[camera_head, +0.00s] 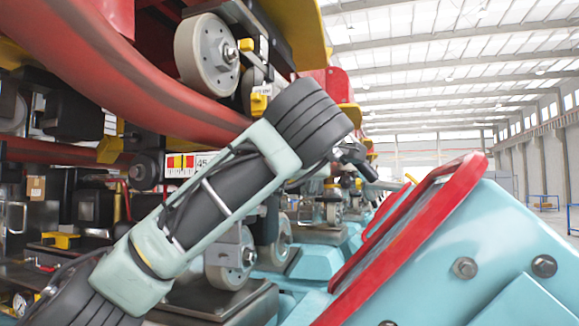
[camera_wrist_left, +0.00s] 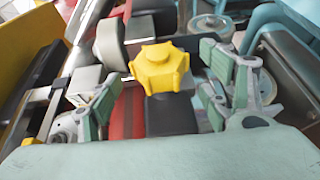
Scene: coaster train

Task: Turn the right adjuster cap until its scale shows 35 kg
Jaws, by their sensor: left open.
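A yellow lobed adjuster cap (camera_wrist_left: 160,68) shows in the middle of the left wrist view, on top of a dark block. My left gripper (camera_wrist_left: 168,92) is open, with one green-padded finger on each side of the cap. Gaps show between the cap and both fingers. In the head view my left arm crosses the middle, and its gripper (camera_head: 354,160) is partly visible at the far end. A scale plate (camera_head: 188,165) with red and yellow fields and the number 45 is partly hidden behind the arm. I cannot tell whether it belongs to this cap. My right gripper is not in view.
A red tube rail (camera_head: 150,95) and grey wheels (camera_head: 206,57) stand close above and beside my arm. A teal car body with a red-edged frame (camera_head: 415,235) fills the right. Black boxes and machinery crowd the left. The hall at the back right is open.

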